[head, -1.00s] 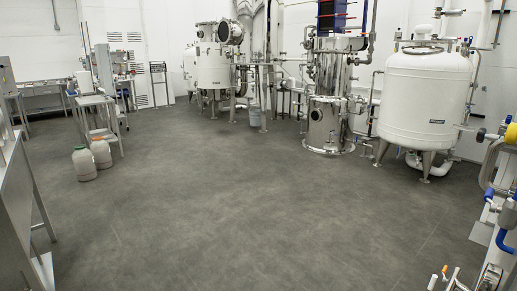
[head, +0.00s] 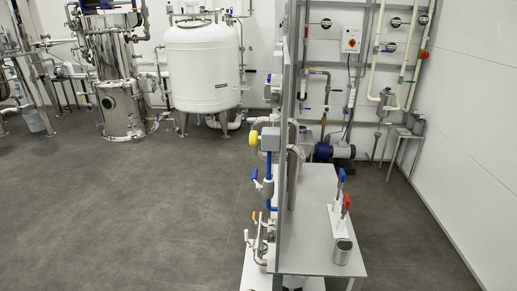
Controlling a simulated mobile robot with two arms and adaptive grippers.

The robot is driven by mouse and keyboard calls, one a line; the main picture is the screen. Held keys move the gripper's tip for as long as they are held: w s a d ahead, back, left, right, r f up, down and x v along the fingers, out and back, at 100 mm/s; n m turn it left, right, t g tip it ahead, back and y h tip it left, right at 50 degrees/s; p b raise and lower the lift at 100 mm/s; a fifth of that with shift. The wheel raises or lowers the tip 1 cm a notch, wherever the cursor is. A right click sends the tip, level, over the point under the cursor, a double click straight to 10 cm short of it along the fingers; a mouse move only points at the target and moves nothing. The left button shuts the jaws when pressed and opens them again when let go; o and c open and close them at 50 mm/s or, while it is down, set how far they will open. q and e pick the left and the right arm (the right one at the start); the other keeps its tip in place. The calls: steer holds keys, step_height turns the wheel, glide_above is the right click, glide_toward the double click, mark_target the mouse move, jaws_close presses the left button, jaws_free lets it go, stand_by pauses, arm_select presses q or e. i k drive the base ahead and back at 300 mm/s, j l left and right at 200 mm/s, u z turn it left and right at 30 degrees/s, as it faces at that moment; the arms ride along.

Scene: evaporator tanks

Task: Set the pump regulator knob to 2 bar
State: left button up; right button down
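I cannot pick out the pump regulator knob or read any bar scale at this distance. A pump-like unit with a blue and dark body (head: 335,151) sits low by the back wall, behind a white bench. A grey-white control box (head: 351,39) with a small red knob hangs on the back wall above it. A round yellow part (head: 253,137) sits on the pipework left of the upright panel. Neither of my grippers is in view.
A tall thin panel (head: 284,130) rises along the left of a white bench (head: 315,225) that carries blue and red valve handles. A white tank (head: 203,65) and a steel column (head: 112,70) stand at the back left. Open grey floor (head: 130,215) lies at left.

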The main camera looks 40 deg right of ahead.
mark_target(254, 138)
steer(key=z, duration=1.25)
steer(key=j+z, duration=0.15)
steer(key=j, duration=0.25)
steer(key=k+j+z, duration=0.2)
steer(key=j, duration=0.2)
steer(key=j+z, duration=0.15)
steer(key=j, duration=0.25)
steer(key=j+z, duration=0.15)
steer(key=j, duration=0.25)
steer(key=k, duration=0.05)
